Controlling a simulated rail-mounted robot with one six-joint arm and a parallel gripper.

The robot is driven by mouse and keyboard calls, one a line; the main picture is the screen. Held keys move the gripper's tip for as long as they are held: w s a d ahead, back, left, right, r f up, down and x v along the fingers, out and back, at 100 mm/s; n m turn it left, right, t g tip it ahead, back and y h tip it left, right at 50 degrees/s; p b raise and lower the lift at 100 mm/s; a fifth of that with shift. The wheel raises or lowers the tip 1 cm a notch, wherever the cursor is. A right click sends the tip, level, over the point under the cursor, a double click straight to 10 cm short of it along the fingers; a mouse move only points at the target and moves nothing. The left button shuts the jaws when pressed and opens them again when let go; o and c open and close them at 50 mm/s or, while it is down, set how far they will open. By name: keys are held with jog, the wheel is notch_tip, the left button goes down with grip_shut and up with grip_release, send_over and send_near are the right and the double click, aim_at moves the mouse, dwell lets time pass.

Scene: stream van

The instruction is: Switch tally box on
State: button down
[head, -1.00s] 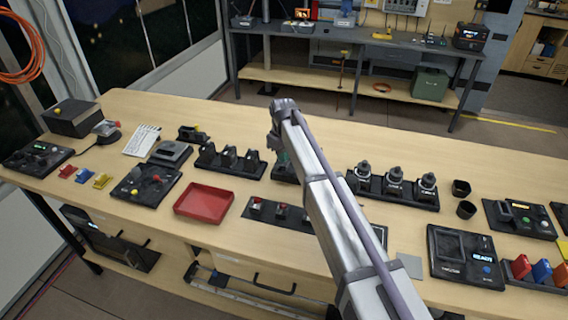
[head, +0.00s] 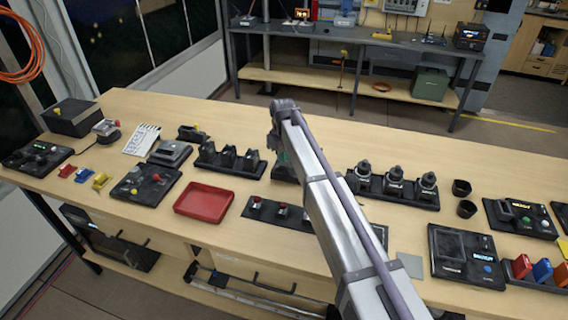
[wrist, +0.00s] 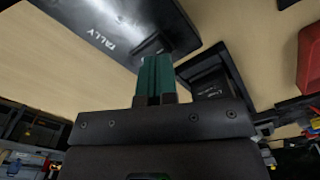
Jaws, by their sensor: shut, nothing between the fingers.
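The tally box (wrist: 110,28) is a dark flat box with white TALLY lettering, at the top left of the wrist view. A small dark raised part (wrist: 150,46) stands out from its face, right by my fingertips. My gripper (wrist: 157,62) has green fingers pressed together with nothing between them. The fingertips overlap the box's edge in the picture; I cannot tell whether they touch the raised part. In the head view my arm hides most of the area around the gripper, and the switch's position cannot be read.
Another dark unit (wrist: 212,75) lies close to the right of my fingers in the wrist view. Three knobbed units (head: 395,184) stand right of my arm.

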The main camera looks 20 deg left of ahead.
aim_at(283, 164)
jog(key=shift+f+b, duration=1.05)
jog(key=shift+f, duration=0.05)
dwell(0.3)
notch_tip(283, 164, up, 7)
jog(key=p, duration=0.7)
jog(key=shift+r, duration=0.15)
jog(key=shift+d+f, duration=0.1)
jog(key=shift+f, duration=0.1)
